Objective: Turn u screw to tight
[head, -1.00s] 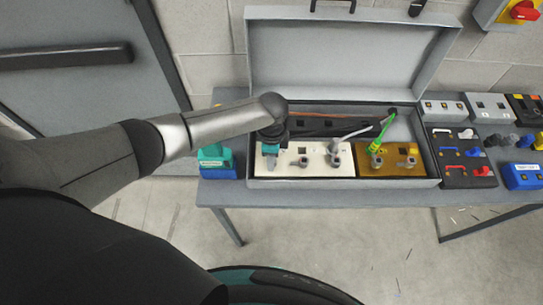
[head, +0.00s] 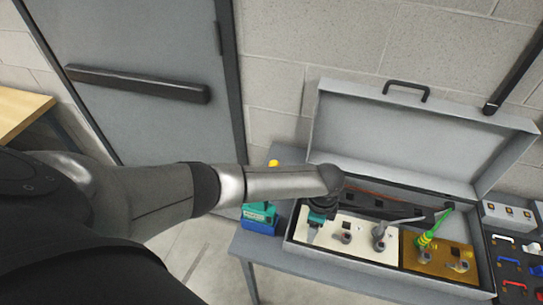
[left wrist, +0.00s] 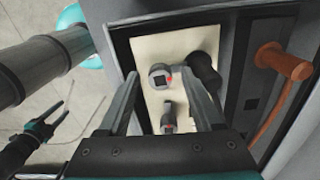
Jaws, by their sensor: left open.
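The white terminal board (head: 362,249) lies in the open grey case, with screw heads on it. In the left wrist view a round grey screw head (left wrist: 160,77) with a dark square centre and a red mark stands on the cream board (left wrist: 148,52). My left gripper (left wrist: 158,80) is open, its fingers on either side of that screw, not visibly gripping it. A second post (left wrist: 168,118) sits nearer the palm. No letter is readable, so I cannot tell which is u. In the head view my left gripper (head: 315,226) covers the board's left end.
A brass-coloured board (head: 436,256) with a green-yellow cable (head: 428,238) is right of the white one. The raised lid (head: 400,135) stands behind. A black handle (left wrist: 205,75) and an orange cable end (left wrist: 285,62) rise near my left gripper.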

